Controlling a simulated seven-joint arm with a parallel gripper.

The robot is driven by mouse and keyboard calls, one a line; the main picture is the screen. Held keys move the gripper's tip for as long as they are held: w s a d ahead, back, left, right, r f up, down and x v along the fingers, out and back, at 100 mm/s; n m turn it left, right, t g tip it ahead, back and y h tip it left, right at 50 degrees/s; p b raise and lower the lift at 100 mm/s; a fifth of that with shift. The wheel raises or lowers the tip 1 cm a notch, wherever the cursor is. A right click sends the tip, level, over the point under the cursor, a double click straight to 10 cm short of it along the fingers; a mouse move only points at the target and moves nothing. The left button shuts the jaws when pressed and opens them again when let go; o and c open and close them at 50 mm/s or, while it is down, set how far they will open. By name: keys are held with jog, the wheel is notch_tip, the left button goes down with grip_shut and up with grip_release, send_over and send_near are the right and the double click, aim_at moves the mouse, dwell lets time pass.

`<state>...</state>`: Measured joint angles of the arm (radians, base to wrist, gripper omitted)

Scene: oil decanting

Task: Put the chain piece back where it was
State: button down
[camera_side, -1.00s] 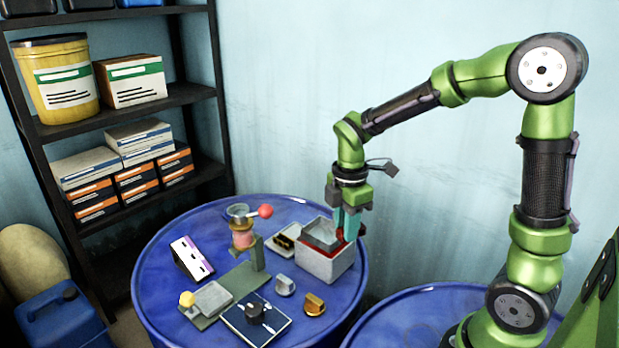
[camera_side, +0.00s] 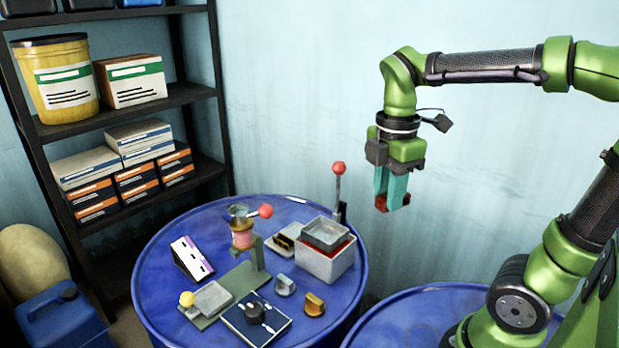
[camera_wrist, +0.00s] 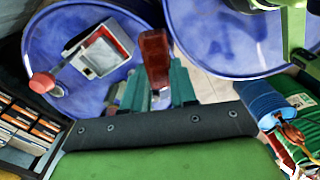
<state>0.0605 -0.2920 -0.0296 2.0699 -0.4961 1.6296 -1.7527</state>
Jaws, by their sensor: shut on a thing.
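A dark red link-like piece, seemingly the chain piece (camera_side: 404,201), is between the teal fingers of my gripper (camera_side: 392,203). In the wrist view my gripper (camera_wrist: 157,92) is shut on this red piece (camera_wrist: 155,50), which sticks out past the fingertips. It hangs in the air, right of and above the grey box (camera_side: 325,265) on the blue drum (camera_side: 165,292). The grey box has a red rim inside and a grey tray (camera_side: 326,234) in its top; it also shows in the wrist view (camera_wrist: 102,55). The fingers hide part of the piece.
A lever with a red ball (camera_side: 338,168) stands upright behind the box. A stand with a pink cylinder (camera_side: 242,240), a blue board (camera_side: 256,320), small knobs (camera_side: 314,303) and a white-faced block (camera_side: 191,256) crowd the drum. A second blue drum (camera_side: 425,315) stands at right.

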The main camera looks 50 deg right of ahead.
jog(key=w+d+n, duration=0.2)
jog(key=w+d, duration=0.1)
jog(key=w, duration=1.1)
jog(key=w+d+n, duration=0.2)
jog(key=w+d, duration=0.1)
jog(key=w, duration=1.1)
jog(key=f, duration=2.3)
jog(key=shift+s, duration=0.25)
jog(key=shift+f, duration=0.3)
jog(key=c, duration=0.9)
grip_release()
